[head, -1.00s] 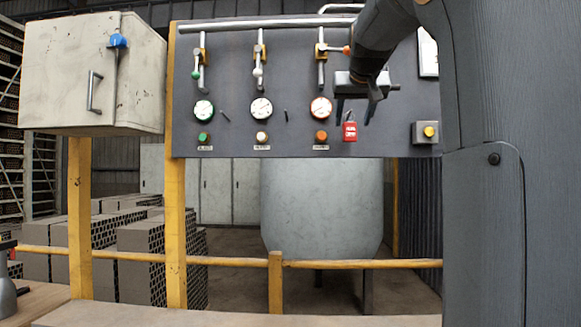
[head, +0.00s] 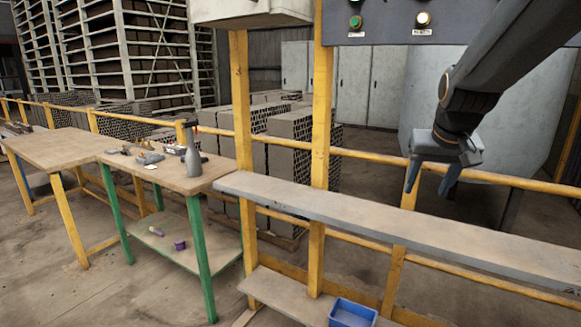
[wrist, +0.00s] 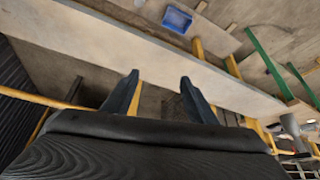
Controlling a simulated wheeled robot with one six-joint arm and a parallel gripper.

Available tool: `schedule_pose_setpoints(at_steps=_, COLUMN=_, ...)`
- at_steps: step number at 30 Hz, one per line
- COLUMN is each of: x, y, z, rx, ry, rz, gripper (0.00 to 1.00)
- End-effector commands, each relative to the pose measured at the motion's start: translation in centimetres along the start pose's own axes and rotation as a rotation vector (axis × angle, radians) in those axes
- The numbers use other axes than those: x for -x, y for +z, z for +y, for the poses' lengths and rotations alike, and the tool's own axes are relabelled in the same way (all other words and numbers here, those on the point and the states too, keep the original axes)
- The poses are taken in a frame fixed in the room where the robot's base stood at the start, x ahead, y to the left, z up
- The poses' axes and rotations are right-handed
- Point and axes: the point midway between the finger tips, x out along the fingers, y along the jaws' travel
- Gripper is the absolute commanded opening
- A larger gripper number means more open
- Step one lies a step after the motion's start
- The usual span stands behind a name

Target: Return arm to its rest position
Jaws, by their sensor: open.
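My gripper (head: 430,182) hangs at the right of the head view, fingers pointing down, spread apart and empty. It is in front of the yellow rail and just above the back of the long grey shelf in the picture. In the wrist view my gripper (wrist: 160,82) also shows open, with nothing between the fingers. The long shelf (wrist: 190,70) runs across the wrist view beyond the fingertips. The grey control panel (head: 385,22) shows only its lower edge in the head view.
The grey shelf (head: 400,228) on yellow posts spans the front right. A blue bin (head: 352,313) sits on a lower board. A table (head: 180,175) with green legs holds tools and a grey bottle (head: 192,155). Brick stacks (head: 290,135) stand behind the yellow rail. Floor at lower left is clear.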

Motion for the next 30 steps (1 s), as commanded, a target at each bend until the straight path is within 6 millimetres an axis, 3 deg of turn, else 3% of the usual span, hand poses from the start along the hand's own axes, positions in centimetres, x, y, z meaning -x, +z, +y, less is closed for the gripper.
schedule_pose_setpoints(at_steps=1, x=-1.7, y=3.2, z=-1.6, rx=0.026, ry=-0.013, rz=-0.052, gripper=0.53)
schedule_pose_setpoints(at_steps=6, x=-5.4, y=13.7, z=-5.2, rx=0.107, ry=-0.040, rz=-0.203, gripper=0.53)
schedule_pose_setpoints(at_steps=9, x=-6.5, y=19.4, z=-6.5, rx=0.152, ry=-0.050, rz=-0.281, gripper=0.53)
schedule_pose_setpoints(at_steps=13, x=-7.0, y=24.9, z=-7.3, rx=0.195, ry=-0.055, rz=-0.355, gripper=0.53)
schedule_pose_setpoints(at_steps=18, x=-7.1, y=28.1, z=-7.5, rx=0.220, ry=-0.057, rz=-0.397, gripper=0.53)
schedule_pose_setpoints(at_steps=30, x=-7.1, y=28.3, z=-7.5, rx=0.221, ry=-0.057, rz=-0.399, gripper=0.53)
